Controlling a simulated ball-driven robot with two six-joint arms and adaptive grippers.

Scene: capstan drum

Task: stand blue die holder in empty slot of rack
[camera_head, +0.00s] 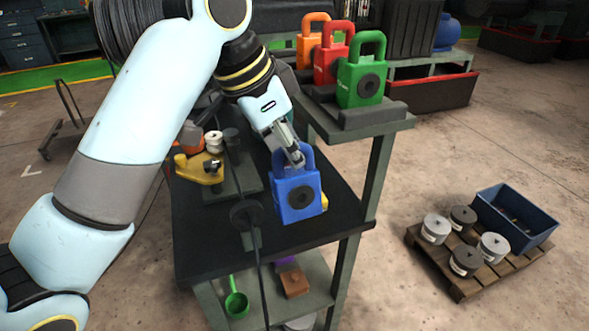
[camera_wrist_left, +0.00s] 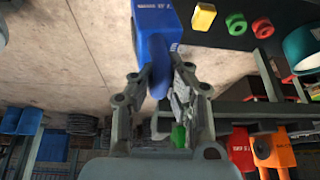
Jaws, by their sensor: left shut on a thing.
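The blue die holder (camera_head: 298,197) is a block with a loop handle on top and a dark round hub on its front. My left gripper (camera_head: 297,160) is shut on its handle and holds it over the dark bench top, roughly upright. In the left wrist view the blue die holder (camera_wrist_left: 160,22) hangs from my left gripper's fingers (camera_wrist_left: 160,85). The rack (camera_head: 372,115) is on a raised shelf behind. Orange (camera_head: 312,37), red (camera_head: 331,62) and green (camera_head: 361,82) die holders stand in a row on it. I cannot clearly make out the empty slot. My right gripper is out of view.
The dark bench (camera_head: 330,232) carries a yellow part (camera_head: 199,169) and other small parts at left. A thin dark post with a disc (camera_head: 246,214) stands left of the blue holder. A pallet (camera_head: 462,283) with drums and a blue bin (camera_head: 514,219) is on the floor at right.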

